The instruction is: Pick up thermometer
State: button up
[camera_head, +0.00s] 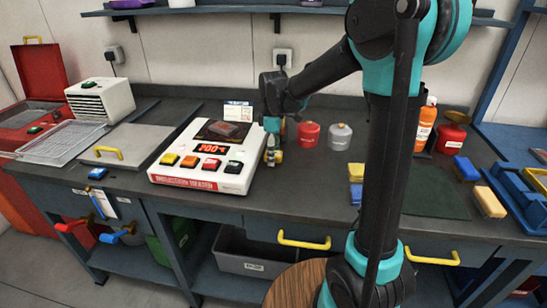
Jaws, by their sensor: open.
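I cannot make out a thermometer for certain in this view. My arm reaches from the right across to the back of the workbench (310,195). My gripper (273,154) points down close to the right side of a white induction heater (165,180). It is small here and seen partly edge-on; it is open, and I see nothing clearly held in it. The surface right behind and under the gripper is hidden.
A red canister (309,135) and a grey canister (340,137) stand just right of my gripper. An orange bottle (426,126), a red pot (451,138) and a blue tray (520,190) are farther right. A white box (101,100) and a wire basket (62,142) are left.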

jog(key=shift+c, duration=0.5)
jog(key=c, duration=1.2)
jog(key=shift+c, duration=0.2)
jog(key=shift+r, duration=0.15)
